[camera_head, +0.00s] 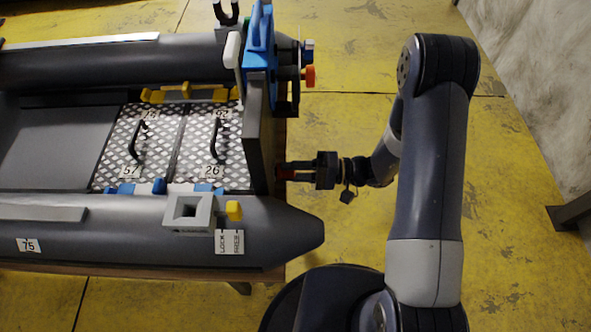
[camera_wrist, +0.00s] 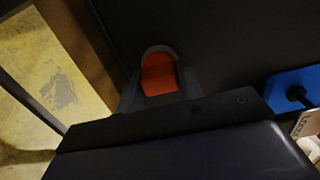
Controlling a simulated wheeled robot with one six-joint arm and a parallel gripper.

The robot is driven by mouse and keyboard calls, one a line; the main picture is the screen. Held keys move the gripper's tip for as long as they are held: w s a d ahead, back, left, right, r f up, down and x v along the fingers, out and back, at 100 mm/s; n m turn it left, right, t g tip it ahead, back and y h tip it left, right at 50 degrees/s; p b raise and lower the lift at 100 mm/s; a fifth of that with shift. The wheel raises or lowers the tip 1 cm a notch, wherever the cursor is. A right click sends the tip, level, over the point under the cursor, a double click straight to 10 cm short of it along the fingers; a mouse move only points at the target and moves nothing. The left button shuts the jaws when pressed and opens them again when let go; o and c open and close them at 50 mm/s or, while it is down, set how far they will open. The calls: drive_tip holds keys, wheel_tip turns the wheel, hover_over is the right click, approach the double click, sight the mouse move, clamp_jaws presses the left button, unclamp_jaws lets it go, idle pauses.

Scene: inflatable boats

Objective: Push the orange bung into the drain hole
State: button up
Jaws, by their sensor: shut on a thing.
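My gripper (camera_head: 293,172) is at the outer face of the boat's dark transom (camera_head: 259,135), low on its near side. It is shut on the orange bung, which shows as a small dark red patch (camera_head: 286,174) between the fingers. In the wrist view the orange bung (camera_wrist: 158,76) sits between the grey fingertips of my gripper (camera_wrist: 160,92). A grey rounded rim (camera_wrist: 159,49) shows just beyond the bung, against the dark transom. The drain hole itself is hidden, and I cannot tell how far the bung is in it.
A blue bracket (camera_head: 261,40) with an orange knob (camera_head: 308,76) is on the transom's far part. A grey tube (camera_head: 290,225) of the boat lies close on the near side of my gripper. The yellow floor (camera_head: 345,115) behind the transom is clear.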

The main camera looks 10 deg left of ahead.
drive_tip(key=shift+a, duration=0.25)
drive_tip(key=o, duration=1.1)
drive_tip(key=shift+c, duration=0.2)
drive_tip(key=shift+d, duration=0.1)
drive_tip(key=v, duration=1)
drive_tip(key=shift+d, duration=0.3)
drive_tip(key=x, duration=1.1)
drive_tip(key=shift+w+d, duration=0.1)
drive_tip(key=shift+d, duration=0.15)
drive_tip(key=shift+d, duration=0.1)
